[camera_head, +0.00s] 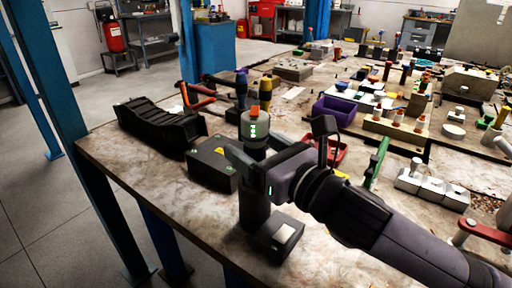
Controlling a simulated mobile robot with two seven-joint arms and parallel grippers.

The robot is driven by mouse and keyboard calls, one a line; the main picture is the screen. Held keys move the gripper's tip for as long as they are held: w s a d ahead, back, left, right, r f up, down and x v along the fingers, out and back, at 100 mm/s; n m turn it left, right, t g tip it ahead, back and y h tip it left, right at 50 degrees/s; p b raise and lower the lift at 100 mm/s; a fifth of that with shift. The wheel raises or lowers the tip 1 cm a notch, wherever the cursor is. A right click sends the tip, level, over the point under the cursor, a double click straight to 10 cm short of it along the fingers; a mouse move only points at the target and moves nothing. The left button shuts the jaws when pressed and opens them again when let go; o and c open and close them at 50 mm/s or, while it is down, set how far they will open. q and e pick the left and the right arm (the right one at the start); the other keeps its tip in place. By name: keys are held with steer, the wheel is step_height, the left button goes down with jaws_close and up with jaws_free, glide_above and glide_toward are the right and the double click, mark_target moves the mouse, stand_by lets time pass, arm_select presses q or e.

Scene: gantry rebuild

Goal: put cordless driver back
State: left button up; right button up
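The cordless driver stands upright near the table's front edge, with a dark handle (254,207) and a blocky black foot (277,237) low down. A grey cylinder with green lights and an orange tip (254,127) rises above my gripper and appears to be its upper part. My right gripper (250,160) reaches in from the right, its fingers on either side of the driver's body, and looks shut on it. The fingers hide the driver's middle. I cannot tell whether the foot touches the table. My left gripper is not in view.
A black box with a yellow label (212,162) sits just left of the driver. A long black ribbed holder (160,125) lies beyond it. A purple bin (334,112) and red tray (333,152) are behind my wrist. The table's front-left surface (135,160) is bare.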

steer(key=shift+f, duration=0.2)
steer(key=v, duration=0.6)
steer(key=shift+r, duration=0.1)
steer(key=shift+s+d, duration=0.35)
steer(key=shift+s, duration=0.1)
